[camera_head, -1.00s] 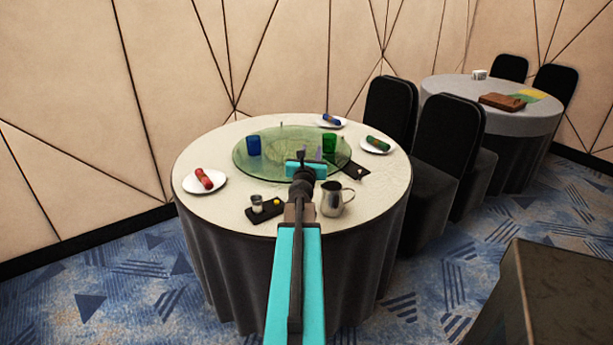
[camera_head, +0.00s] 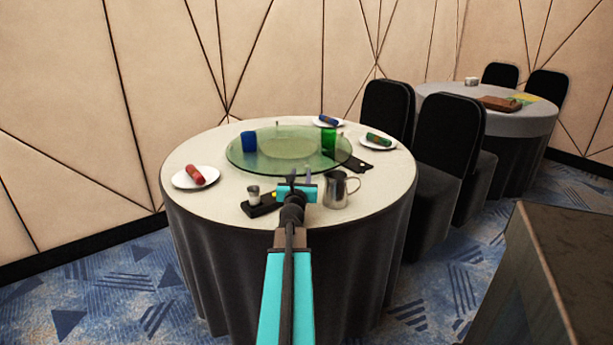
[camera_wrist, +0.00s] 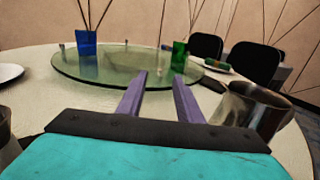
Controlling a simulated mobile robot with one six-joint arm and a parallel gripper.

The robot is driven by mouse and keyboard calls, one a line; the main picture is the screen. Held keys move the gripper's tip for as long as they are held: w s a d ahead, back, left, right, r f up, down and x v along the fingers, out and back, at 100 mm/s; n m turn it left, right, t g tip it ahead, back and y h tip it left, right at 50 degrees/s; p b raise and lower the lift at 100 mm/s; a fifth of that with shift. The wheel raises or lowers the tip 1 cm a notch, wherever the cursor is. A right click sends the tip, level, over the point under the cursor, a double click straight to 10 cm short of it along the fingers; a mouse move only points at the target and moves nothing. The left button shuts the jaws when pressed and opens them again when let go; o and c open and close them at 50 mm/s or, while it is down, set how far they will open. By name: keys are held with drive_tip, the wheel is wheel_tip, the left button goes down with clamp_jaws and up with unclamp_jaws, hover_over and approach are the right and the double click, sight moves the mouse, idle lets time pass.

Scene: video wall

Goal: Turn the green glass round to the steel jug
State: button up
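The green glass (camera_head: 328,141) stands upright on the right part of the round green-tinted glass turntable (camera_head: 285,165). It also shows in the wrist view (camera_wrist: 179,56), beyond the right finger. The steel jug (camera_head: 336,190) stands on the tablecloth in front of the turntable's right side, its handle to the right. The jug also shows at the right of the wrist view (camera_wrist: 252,110). My gripper (camera_wrist: 160,85) is open, its two purple fingers apart and empty. They point at the turntable's near edge, left of the jug.
A blue glass (camera_head: 249,141) stands on the turntable's left side. A small dark tray (camera_head: 262,208) with a small cup (camera_head: 254,194) lies left of my gripper. White plates with rolled napkins (camera_head: 195,176) lie around the table. Black chairs (camera_head: 449,130) stand at the right.

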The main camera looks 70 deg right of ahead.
sight(305, 165)
drive_tip(key=shift+f+b, duration=0.75)
drive_tip(key=shift+f, duration=0.45)
drive_tip(key=shift+d, duration=0.25)
drive_tip(key=shift+x, duration=6.75)
clamp_jaws()
